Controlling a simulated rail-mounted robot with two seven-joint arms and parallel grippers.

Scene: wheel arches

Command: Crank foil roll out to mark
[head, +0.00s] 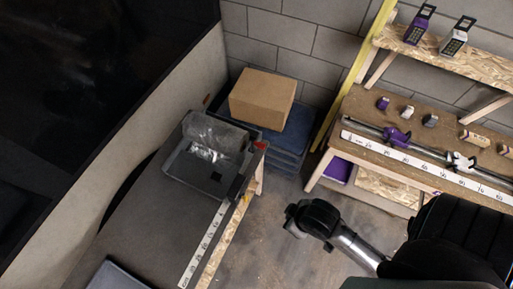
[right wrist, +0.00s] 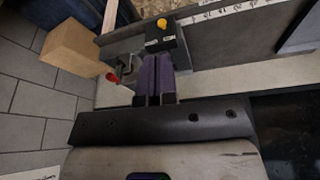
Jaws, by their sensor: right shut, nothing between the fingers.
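In the head view a grey dispenser (head: 190,175) stands at the far end of the grey bench, with shiny crumpled-looking foil (head: 213,130) on it. A red crank knob (head: 260,145) sits at its right side; in the right wrist view the knob (right wrist: 112,77) is left of my fingers, on a metal crank. A white ruler strip (head: 205,245) runs along the bench's right edge. My right gripper (right wrist: 156,60) is shut and empty, apparently apart from the knob. In the head view my right arm ends over the floor, fingers not clear. My left gripper is out of view.
A cardboard box (head: 262,98) sits on blue stacked crates (head: 290,135) behind the dispenser. A wooden workbench (head: 365,110) with a long ruler and purple and white clamps stands at right. A yellow knob (right wrist: 162,22) tops a dark block near my fingers. Floor between benches is open.

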